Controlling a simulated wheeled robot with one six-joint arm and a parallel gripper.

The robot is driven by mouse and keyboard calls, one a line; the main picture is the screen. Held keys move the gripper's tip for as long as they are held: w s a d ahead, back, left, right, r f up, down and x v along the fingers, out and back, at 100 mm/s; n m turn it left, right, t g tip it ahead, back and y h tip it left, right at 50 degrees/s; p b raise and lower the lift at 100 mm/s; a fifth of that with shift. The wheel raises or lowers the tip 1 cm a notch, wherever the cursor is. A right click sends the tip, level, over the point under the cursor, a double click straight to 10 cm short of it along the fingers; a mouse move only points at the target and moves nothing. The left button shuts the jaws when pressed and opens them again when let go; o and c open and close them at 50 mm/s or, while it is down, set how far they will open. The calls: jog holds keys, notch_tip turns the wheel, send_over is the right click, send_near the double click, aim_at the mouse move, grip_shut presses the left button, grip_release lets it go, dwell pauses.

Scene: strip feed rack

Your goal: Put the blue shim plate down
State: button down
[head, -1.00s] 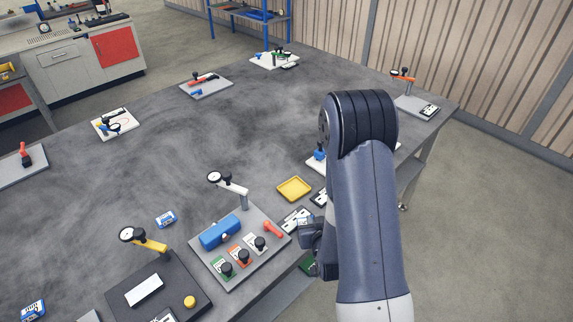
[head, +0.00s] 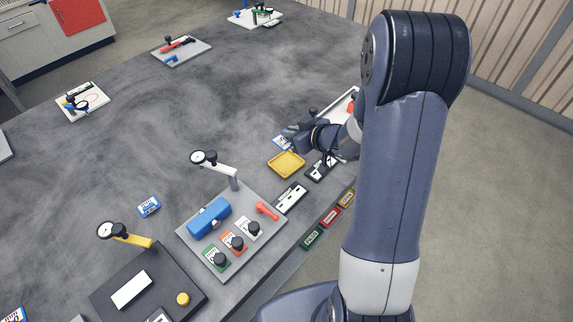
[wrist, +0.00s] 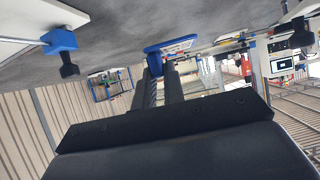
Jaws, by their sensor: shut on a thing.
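The blue shim plate (wrist: 172,46) shows in the wrist view as a thin, flat blue piece with a pale label and a blue tab. My gripper (wrist: 160,68) is shut on its tab, and the fingers hide part of it. In the head view the plate (head: 281,142) shows at my gripper's tip (head: 289,135), just beyond the yellow tray (head: 286,164). It is close to the grey table top (head: 130,160); I cannot tell whether it touches.
Black-and-white cards (head: 291,198) lie near the table's front edge. A grey fixture plate (head: 190,236) with a clamp and knobs stands left of them. Another labelled blue piece (head: 148,206) lies farther left. The table's middle is clear.

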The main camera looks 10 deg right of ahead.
aim_at(293, 163)
jog(key=shift+d, duration=0.25)
notch_tip(293, 163, down, 10)
jog(key=shift+r+b, duration=0.15)
jog(key=shift+b, duration=0.15)
jog(key=shift+f, duration=0.2)
jog(key=c, duration=1.5)
grip_release()
jog(key=shift+r, duration=0.1)
jog(key=shift+r, duration=0.25)
jog(key=v, duration=1.1)
jog(key=shift+s+d+b, duration=0.3)
jog(key=shift+s, duration=0.05)
